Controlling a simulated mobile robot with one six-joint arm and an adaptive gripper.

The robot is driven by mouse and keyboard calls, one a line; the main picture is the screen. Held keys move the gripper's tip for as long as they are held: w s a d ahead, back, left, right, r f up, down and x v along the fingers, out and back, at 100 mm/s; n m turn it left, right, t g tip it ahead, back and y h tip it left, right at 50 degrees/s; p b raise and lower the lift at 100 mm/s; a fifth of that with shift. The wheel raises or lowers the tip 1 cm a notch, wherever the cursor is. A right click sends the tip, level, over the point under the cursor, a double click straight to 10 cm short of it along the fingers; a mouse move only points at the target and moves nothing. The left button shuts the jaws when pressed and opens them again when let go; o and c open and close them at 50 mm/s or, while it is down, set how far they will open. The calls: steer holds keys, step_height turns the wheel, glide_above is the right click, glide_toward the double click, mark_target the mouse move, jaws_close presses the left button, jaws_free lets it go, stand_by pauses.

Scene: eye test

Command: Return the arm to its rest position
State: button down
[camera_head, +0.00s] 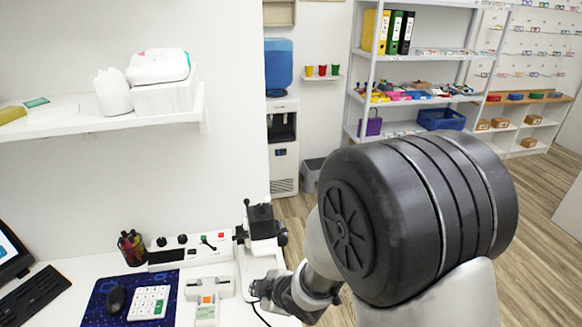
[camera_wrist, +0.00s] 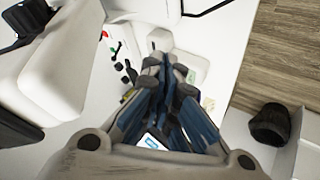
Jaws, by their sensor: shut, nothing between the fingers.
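My gripper (camera_head: 256,292) is low in the head view, at the right end of the white desk (camera_head: 62,262). It appears over or close to the desk edge, beside a white device (camera_head: 208,290). In the wrist view, the fingers of my gripper (camera_wrist: 166,72) come together with nothing between them. My arm reaches down from the right, and its large dark joint covers much of the head view. Part of the gripper is hidden by my wrist.
A black-and-white instrument (camera_head: 262,228) stands close behind my gripper. A wall shelf (camera_head: 90,122) hangs above. Open wooden floor (camera_head: 543,200) lies right.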

steer(key=s+d+r+m+h, duration=0.35)
steer(key=d+r+m, duration=0.45)
steer(key=d+r, duration=0.6)
steer(key=s+d+r+m+g+h, duration=0.1)
steer(key=s+d+r+m, duration=0.2)
steer(key=s, duration=0.6)
steer(key=s+d+r+m+g, duration=0.1)
steer(key=s+d+r+m, duration=0.2)
steer(key=s, duration=0.7)
steer(key=d+m, duration=0.2)
steer(key=m, duration=0.1)
steer(key=shift+s+r+h, duration=0.15)
steer(key=shift+r+h, duration=0.05)
steer(key=shift+h, duration=0.15)
steer(key=shift+a+f, duration=0.1)
